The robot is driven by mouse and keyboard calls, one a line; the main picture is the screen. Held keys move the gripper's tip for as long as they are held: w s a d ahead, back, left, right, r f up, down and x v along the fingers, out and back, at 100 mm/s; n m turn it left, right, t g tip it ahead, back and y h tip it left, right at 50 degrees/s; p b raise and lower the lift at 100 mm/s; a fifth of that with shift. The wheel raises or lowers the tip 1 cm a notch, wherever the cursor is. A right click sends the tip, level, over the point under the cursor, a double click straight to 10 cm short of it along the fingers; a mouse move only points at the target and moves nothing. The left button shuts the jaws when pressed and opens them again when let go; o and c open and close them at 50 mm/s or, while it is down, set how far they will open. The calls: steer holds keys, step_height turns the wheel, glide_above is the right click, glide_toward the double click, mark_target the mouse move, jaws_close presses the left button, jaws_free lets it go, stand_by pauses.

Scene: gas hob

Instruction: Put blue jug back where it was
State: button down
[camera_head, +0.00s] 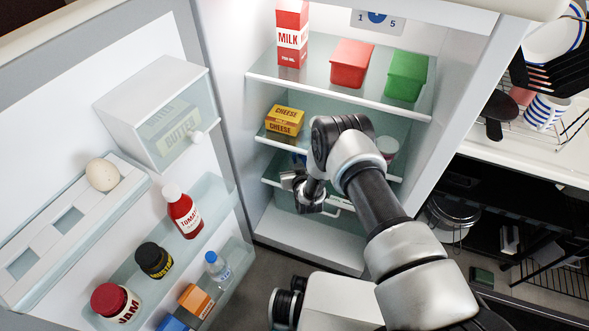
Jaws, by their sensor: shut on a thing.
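My gripper (300,190) is inside the open fridge, at the height of a lower shelf. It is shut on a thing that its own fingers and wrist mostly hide. A small patch of blue (298,157) shows just above my gripper, at the edge of the shelf. It fits the blue jug, but its shape and tilt cannot be made out.
The upper shelf (330,92) holds a milk carton (291,35), a red tub (351,64) and a green tub (406,76). Cheese packs (284,121) sit on the shelf below. The open door (60,110) at left carries an egg, bottles and jars.

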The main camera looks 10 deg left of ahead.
step_height(320, 180, down, 3)
steer(key=shift+f+b, duration=0.1)
steer(key=shift+b, duration=0.6)
steer(key=shift+w+f, duration=0.25)
steer(key=shift+f, duration=0.1)
steer(key=shift+r, duration=0.15)
steer(key=c, duration=1.8)
jaws_free()
steer(key=shift+f, duration=0.25)
steer(key=shift+c, duration=0.2)
steer(key=shift+r, duration=0.1)
steer(key=shift+s+d+r, duration=0.1)
steer(key=shift+s+r, duration=0.1)
steer(key=shift+s, duration=0.05)
steer(key=p+v, duration=0.4)
steer(key=v, duration=0.7)
steer(key=shift+s, duration=0.25)
